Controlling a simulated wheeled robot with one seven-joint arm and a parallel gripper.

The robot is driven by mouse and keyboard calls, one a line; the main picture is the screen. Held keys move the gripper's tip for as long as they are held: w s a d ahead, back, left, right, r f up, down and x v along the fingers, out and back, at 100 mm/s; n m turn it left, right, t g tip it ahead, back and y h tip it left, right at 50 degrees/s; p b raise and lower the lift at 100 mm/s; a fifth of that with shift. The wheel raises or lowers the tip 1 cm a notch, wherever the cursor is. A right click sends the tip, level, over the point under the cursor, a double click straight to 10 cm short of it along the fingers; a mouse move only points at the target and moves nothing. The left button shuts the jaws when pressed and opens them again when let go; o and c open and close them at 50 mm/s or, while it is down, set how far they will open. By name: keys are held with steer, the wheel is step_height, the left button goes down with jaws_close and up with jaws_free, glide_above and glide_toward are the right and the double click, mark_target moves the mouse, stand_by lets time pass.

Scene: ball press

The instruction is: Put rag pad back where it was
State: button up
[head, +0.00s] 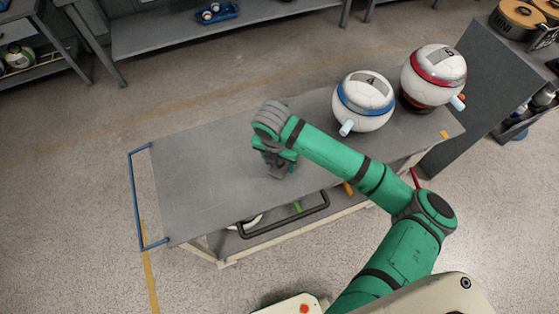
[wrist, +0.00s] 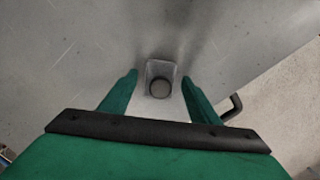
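In the wrist view a small light-grey pad with a dark round knob, likely the rag pad (wrist: 160,68), sits on the grey metal cart top (wrist: 60,60). My gripper (wrist: 159,76) points down over it. Its two green fingers are spread, one on each side of the pad, with a visible gap on both sides. In the head view my gripper (head: 276,168) is low over the middle of the cart top (head: 200,180). My wrist and fingers hide most of the pad there.
Two white balls, one with a blue band (head: 363,101) and one with a red band (head: 433,76), stand on the cart's right end. A black handle (head: 285,217) runs along the near edge. A blue rail (head: 134,200) is at the left end. The cart's left part is clear.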

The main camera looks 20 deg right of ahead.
steer(key=shift+r, duration=0.15)
step_height(320, 180, up, 12)
steer(key=a, duration=0.1)
steer(key=shift+s, duration=0.45)
steer(key=shift+a, duration=0.1)
stand_by(0.4)
